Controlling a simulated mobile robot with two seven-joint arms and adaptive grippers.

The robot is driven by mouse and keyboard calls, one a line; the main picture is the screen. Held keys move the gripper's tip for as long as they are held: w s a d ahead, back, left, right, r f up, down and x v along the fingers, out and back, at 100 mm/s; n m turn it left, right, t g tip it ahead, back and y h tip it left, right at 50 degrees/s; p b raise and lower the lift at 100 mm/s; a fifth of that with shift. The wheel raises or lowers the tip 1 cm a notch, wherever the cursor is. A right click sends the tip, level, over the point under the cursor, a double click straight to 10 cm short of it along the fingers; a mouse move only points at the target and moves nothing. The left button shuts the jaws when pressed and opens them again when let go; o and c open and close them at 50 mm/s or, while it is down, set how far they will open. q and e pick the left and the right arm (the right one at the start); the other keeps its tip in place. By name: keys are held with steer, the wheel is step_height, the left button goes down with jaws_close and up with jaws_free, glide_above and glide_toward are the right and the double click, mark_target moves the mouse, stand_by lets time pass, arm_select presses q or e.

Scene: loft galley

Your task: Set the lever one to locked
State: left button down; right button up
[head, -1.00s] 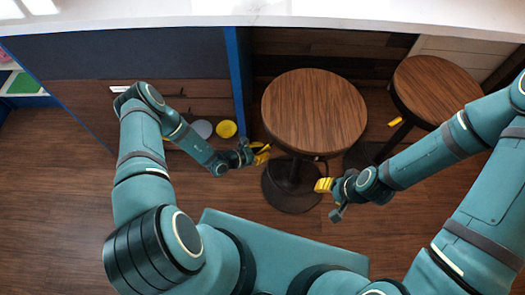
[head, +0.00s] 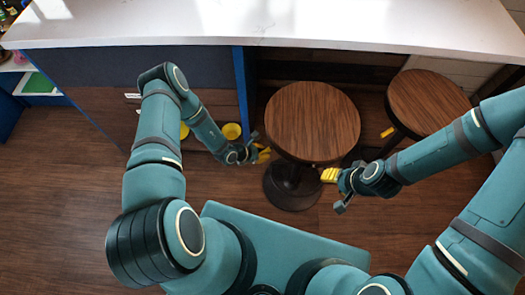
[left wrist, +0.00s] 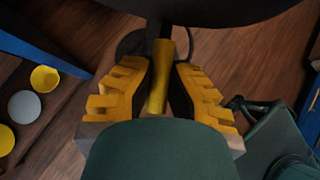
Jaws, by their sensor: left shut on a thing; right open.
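A yellow lever handle (left wrist: 158,85) shows in the left wrist view, under the dark underside of the nearer stool's seat. My left gripper (left wrist: 160,95) is shut on it, with one yellow finger on each side. In the head view my left gripper (head: 264,155) is at the lower left edge of the nearer round stool (head: 313,118), and the lever is hidden there. No lock marking can be made out. My right gripper (head: 329,175) is open and empty, to the lower right of that stool.
A second stool (head: 428,100) stands to the right, with a small yellow handle (head: 387,132) below its seat. A white counter (head: 270,30) runs across the back. Yellow bowls, one (head: 232,131), sit left of the blue panel (head: 242,95). A grey disc (left wrist: 24,106) lies beside them.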

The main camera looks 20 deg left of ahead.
arm_select(q)
steer(key=shift+w+d+r, duration=0.15)
steer(key=c, duration=0.9)
jaws_free()
steer(key=shift+s+a+r, duration=0.3)
steer(key=shift+s+a, duration=0.05)
steer(key=v, duration=1.1)
steer(key=shift+d+r, duration=0.1)
steer(key=shift+d, duration=0.05)
